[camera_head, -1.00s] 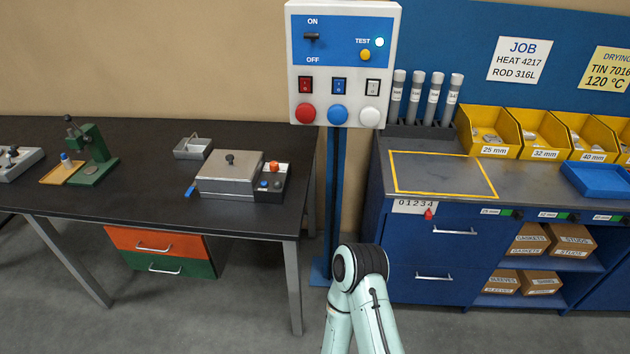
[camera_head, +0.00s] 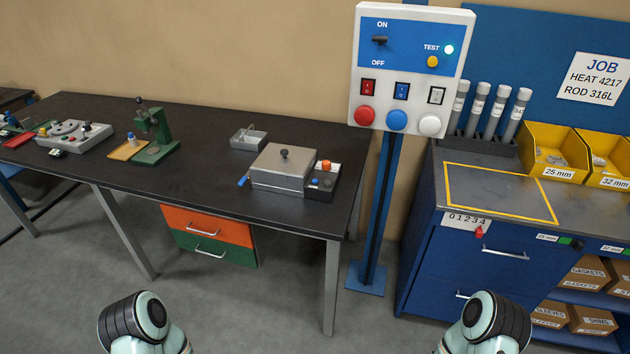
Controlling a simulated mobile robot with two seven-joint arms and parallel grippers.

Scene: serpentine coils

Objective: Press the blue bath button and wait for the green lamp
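A steel bath box (camera_head: 283,170) with a dark lid knob stands near the right end of the black bench. A dark control box (camera_head: 322,190) is attached at its right side, with a small blue button (camera_head: 315,182) and an orange knob (camera_head: 325,165). Other small details on it are too small to make out, and I see no lit green lamp there. A larger blue button (camera_head: 396,120) sits on the white post panel (camera_head: 412,97), between a red and a white one. Both my grippers are out of view; only parts of my arms show at the bottom edge.
The panel's TEST lamp (camera_head: 449,49) glows pale cyan. Its blue post (camera_head: 381,215) stands between the black bench (camera_head: 215,190) and the blue cabinet (camera_head: 485,255). A small metal tray (camera_head: 249,140) and a green press (camera_head: 154,130) are left of the bath. Grey floor is open in front.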

